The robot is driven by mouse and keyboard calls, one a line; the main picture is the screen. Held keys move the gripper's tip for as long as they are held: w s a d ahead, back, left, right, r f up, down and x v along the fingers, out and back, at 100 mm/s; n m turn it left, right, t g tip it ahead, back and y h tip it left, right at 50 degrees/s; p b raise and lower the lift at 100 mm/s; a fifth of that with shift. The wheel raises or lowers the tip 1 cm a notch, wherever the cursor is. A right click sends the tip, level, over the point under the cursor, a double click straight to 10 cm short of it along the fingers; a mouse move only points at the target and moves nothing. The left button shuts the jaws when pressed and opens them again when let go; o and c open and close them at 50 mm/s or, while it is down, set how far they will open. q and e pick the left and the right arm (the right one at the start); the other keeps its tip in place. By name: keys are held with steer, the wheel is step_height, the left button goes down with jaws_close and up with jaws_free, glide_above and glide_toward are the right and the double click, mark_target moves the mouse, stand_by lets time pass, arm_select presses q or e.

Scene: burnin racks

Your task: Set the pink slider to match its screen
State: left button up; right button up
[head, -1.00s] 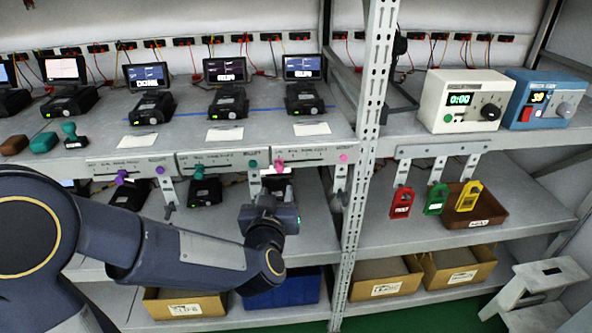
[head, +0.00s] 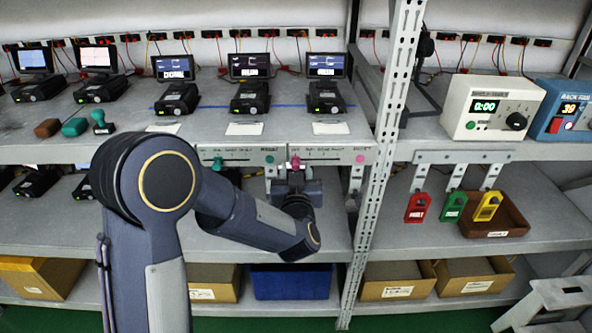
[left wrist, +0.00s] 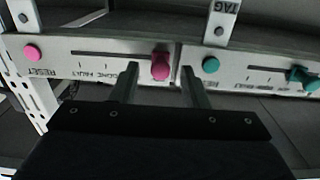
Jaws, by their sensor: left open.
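The pink slider knob (head: 295,163) sits near the left end of its slot on the right-hand shelf-edge panel (head: 335,153). In the left wrist view, which is turned over, the knob (left wrist: 160,66) is at the right end of the slot. My left gripper (head: 295,172) is open just below and in front of it. In the left wrist view its fingertips (left wrist: 158,75) stand on either side of the knob, with gaps visible. The screen (head: 325,66) above this panel shows a bright word too blurred to read. My right gripper is out of view.
A pink button (head: 360,159) is at the panel's right end. The teal slider knob (head: 217,163) and teal button (head: 269,159) are on the neighbouring panel to the left. Hanging brackets sit close below the panels. A perforated upright (head: 392,140) stands to the right.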

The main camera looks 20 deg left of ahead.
mark_target(310, 159)
arm_select(q)
jaws_close()
steer(key=shift+w+d+b, duration=0.15)
steer(key=shift+w+d, duration=0.1)
steer(key=shift+d, duration=0.65)
steer(key=shift+w+d+b, duration=0.15)
steer(key=shift+w+d, duration=0.1)
steer(key=shift+d, duration=0.65)
steer(key=shift+a, duration=0.1)
jaws_free()
